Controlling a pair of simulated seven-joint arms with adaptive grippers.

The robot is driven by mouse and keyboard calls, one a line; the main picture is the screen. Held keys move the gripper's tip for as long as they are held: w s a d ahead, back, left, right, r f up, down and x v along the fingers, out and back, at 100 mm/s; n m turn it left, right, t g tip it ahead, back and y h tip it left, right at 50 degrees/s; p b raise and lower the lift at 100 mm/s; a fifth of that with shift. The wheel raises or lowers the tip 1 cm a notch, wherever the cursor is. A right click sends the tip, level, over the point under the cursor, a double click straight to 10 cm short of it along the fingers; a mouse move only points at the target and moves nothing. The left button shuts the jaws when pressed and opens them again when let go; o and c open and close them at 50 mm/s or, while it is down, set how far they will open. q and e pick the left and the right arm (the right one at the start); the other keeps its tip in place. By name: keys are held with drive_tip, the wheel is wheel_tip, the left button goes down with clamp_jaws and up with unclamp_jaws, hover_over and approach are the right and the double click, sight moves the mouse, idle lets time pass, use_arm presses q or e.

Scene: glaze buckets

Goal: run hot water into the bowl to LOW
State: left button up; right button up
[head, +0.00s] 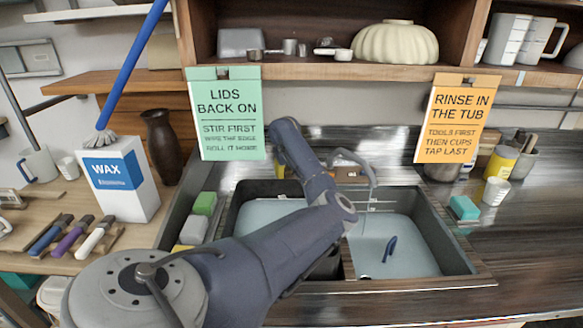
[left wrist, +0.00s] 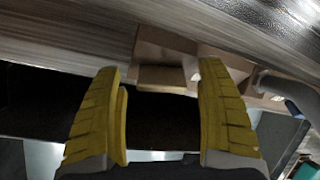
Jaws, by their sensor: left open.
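The grey curved tap (head: 358,168) rises at the back of the double sink (head: 440,262), and its spout also shows at the right of the left wrist view (left wrist: 285,92). A brown block-like fitting (head: 347,174) sits at its base. My left gripper (left wrist: 160,75) is open, its yellow fingers apart, with the brown fitting (left wrist: 165,78) beyond the fingertips and nothing held. In the head view my left arm reaches across the sink and mostly hides this gripper. I cannot make out a bowl under the tap or any LOW mark. My right gripper is not in view.
Both basins hold pale water; a dark blue curved piece (head: 390,248) lies in the right one. Green and orange signs (head: 223,112) hang from the shelf. A cream fluted bowl-like form (head: 395,43) sits up there.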

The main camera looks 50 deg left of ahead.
use_arm(q)
drive_tip(key=v, duration=1.2)
drive_tip(key=shift+w+d, duration=0.1)
